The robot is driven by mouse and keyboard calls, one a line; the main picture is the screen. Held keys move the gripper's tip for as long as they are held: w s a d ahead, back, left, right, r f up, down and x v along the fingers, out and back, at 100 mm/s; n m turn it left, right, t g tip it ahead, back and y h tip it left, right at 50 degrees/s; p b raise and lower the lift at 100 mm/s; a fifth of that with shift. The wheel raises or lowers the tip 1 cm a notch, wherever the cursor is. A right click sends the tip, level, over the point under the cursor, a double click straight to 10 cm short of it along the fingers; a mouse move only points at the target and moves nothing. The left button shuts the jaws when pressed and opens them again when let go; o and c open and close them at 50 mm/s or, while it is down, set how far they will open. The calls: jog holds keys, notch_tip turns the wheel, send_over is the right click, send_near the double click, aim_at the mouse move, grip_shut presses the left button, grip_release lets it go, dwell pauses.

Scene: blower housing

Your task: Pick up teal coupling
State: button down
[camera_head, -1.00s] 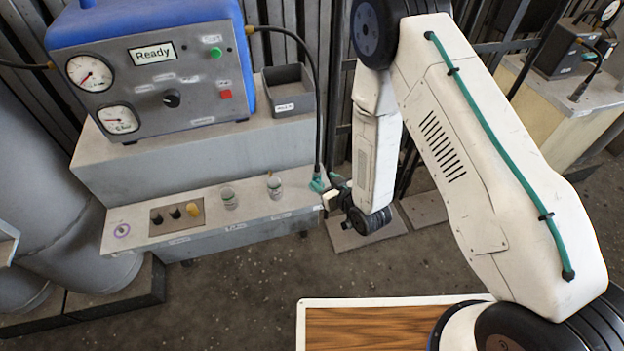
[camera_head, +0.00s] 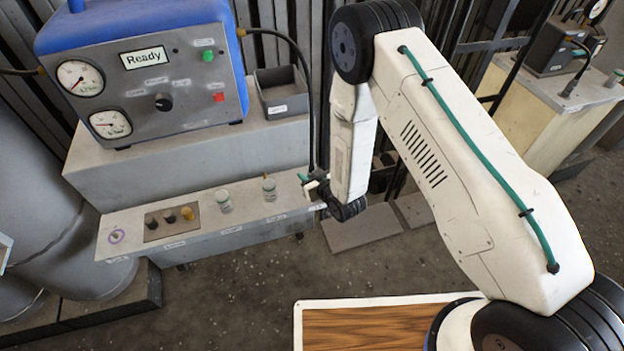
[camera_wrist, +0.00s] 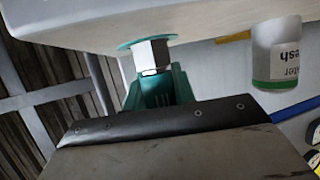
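The teal coupling (camera_head: 304,178) is at the right end of the bench's front ledge, at the lower end of a black hose. My gripper (camera_head: 317,184) is right beside it, apparently touching or overlapping it. In the wrist view a teal flange and a silver hex nut (camera_wrist: 152,56) show under the ledge edge, with a teal ribbed body (camera_wrist: 157,90) just below. My gripper's dark front edge covers the lower part of this. Whether the fingers are open or shut on the coupling is not clear.
A blue-grey console (camera_head: 150,75) and an open grey bin (camera_head: 282,97) stand behind. A wooden-topped table (camera_head: 370,328) is in front.

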aim_at(311, 170)
jog(key=shift+r, duration=0.1)
jog(key=shift+r, duration=0.55)
jog(key=shift+s+d+r, duration=0.2)
jog(key=shift+s+r, duration=0.05)
jog(key=shift+r, duration=0.35)
jog(key=shift+s+d+r, duration=0.15)
jog(key=shift+s+r, duration=0.1)
jog(key=shift+r, duration=0.35)
jog(key=s+d+r, duration=0.1)
jog(key=s+d, duration=0.7)
jog(key=s, duration=0.4)
jog(key=shift+d+r, duration=0.2)
jog(key=shift+d, duration=0.2)
